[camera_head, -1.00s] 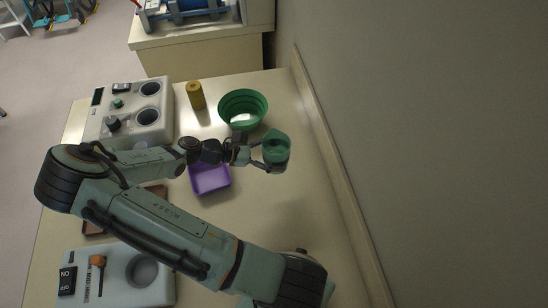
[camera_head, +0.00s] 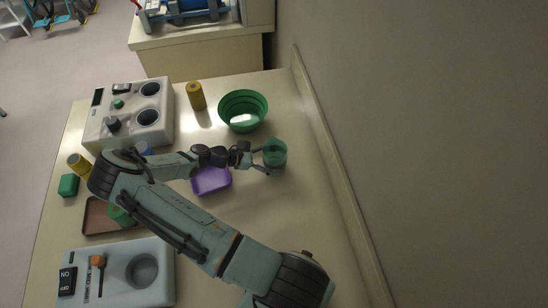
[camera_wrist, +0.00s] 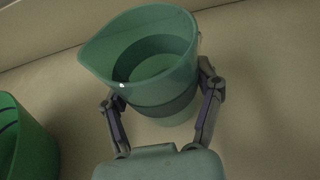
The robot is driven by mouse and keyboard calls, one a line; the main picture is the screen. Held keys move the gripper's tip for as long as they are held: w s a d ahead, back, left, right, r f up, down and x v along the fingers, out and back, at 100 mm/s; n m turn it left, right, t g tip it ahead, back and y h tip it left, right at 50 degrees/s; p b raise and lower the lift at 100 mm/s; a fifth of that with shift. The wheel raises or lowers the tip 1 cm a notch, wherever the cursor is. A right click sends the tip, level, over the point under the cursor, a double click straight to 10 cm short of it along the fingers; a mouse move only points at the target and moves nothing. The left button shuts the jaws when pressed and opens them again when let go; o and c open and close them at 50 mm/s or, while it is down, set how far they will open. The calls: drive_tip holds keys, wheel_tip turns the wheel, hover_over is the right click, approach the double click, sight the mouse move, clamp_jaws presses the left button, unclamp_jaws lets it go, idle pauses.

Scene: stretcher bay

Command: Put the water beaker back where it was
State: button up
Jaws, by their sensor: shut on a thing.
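The water beaker (camera_head: 275,150) is a green, see-through cup with a pouring lip and a darker band. In the head view it is at the right part of the table, near the wall. My gripper (camera_head: 262,163) is shut on it, one finger on each side. In the wrist view the beaker (camera_wrist: 152,62) stands between the fingers of my gripper (camera_wrist: 163,108), and its inside shows a darker level. It looks upright. I cannot tell whether its base touches the table.
A green bowl (camera_head: 243,125) stands behind the beaker; it also shows in the wrist view (camera_wrist: 28,145). A purple tray (camera_head: 212,188) lies to the left, partly under my arm. A yellow cylinder (camera_head: 196,96) and a grey device (camera_head: 108,132) stand farther back. The table right of the beaker is clear.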

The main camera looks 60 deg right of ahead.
drive_tip(key=o, duration=1.2)
drive_tip(key=shift+o, duration=0.2)
drive_tip(key=shift+r, duration=0.15)
drive_tip(key=v, duration=1.1)
drive_tip(key=shift+w+a+r, duration=0.15)
drive_tip(key=shift+w+a, duration=0.05)
drive_tip(key=shift+a, duration=0.05)
drive_tip(key=s+a+r+m+t+y, duration=0.4)
drive_tip(key=s+a+r+y, duration=0.1)
drive_tip(key=s+a+r, duration=0.3)
drive_tip(key=s+a+r+m+t+y, duration=0.4)
drive_tip(key=s+a+r, duration=0.4)
drive_tip(key=a, duration=0.5)
drive_tip(key=shift+r+t+y, duration=0.7)
drive_tip(key=shift+r, duration=0.3)
drive_tip(key=shift+w, duration=0.1)
